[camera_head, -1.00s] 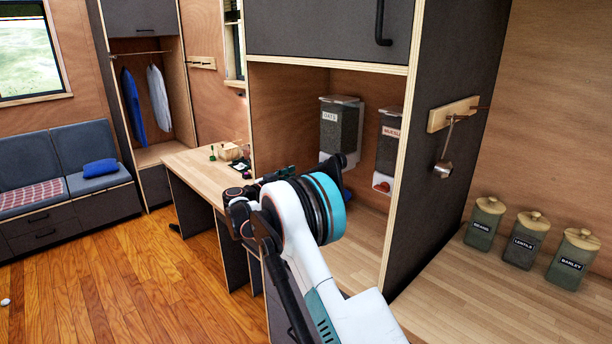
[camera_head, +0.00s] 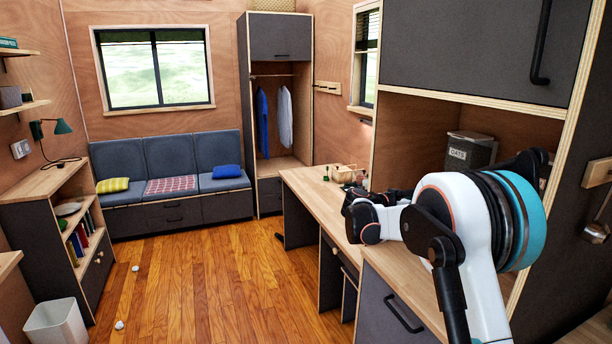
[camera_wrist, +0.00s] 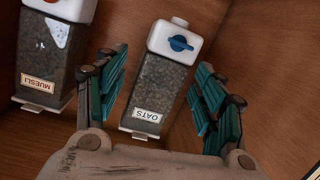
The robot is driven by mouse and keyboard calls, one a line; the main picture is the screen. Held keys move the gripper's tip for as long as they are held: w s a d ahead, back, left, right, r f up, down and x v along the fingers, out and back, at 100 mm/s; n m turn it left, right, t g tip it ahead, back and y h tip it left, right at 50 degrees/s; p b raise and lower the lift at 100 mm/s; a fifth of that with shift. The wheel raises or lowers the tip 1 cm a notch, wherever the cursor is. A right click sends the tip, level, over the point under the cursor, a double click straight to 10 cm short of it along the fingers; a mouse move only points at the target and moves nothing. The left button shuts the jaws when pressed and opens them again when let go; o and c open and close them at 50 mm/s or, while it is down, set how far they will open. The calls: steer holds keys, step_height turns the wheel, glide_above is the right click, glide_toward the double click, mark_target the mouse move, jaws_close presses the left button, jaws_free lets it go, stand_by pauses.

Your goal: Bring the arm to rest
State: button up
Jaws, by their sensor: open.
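My arm reaches up from the lower right in the head view, over the wooden counter and in front of the open cabinet niche. The gripper's fingers are hidden behind my arm in that view. In the wrist view my gripper (camera_wrist: 160,95) is open, its two teal-padded fingers apart with nothing held between them.
The niche's side panel (camera_head: 560,150) and upper cabinet (camera_head: 470,45) are close to my arm. A desk (camera_head: 315,205) with small items extends beyond. The wooden floor (camera_head: 215,285) is mostly open, with small white objects and a bin (camera_head: 57,325) at left. A sofa (camera_head: 170,165) stands at the back.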

steer(key=s+a+r+n+y, duration=0.2)
steer(key=s+y, duration=0.1)
steer(key=s, duration=0.5)
steer(key=s+a+r+n+y, duration=0.1)
steer(key=s+a+n+y, duration=0.1)
steer(key=s, duration=0.6)
steer(key=s+a+r+n+y, duration=0.1)
steer(key=s+r+n+y, duration=0.15)
steer(key=s, duration=0.65)
steer(key=s+a+f+n+y, duration=0.2)
steer(key=s+a+f+y, duration=0.1)
steer(key=s, duration=0.8)
steer(key=s+a+f+n+t+y, duration=0.1)
steer(key=s+a+f+n+y, duration=0.2)
steer(key=s, duration=0.9)
steer(key=a+f, duration=0.3)
steer(key=a, duration=0.2)
steer(key=shift+a+y, duration=0.15)
steer(key=shift+y, duration=0.2)
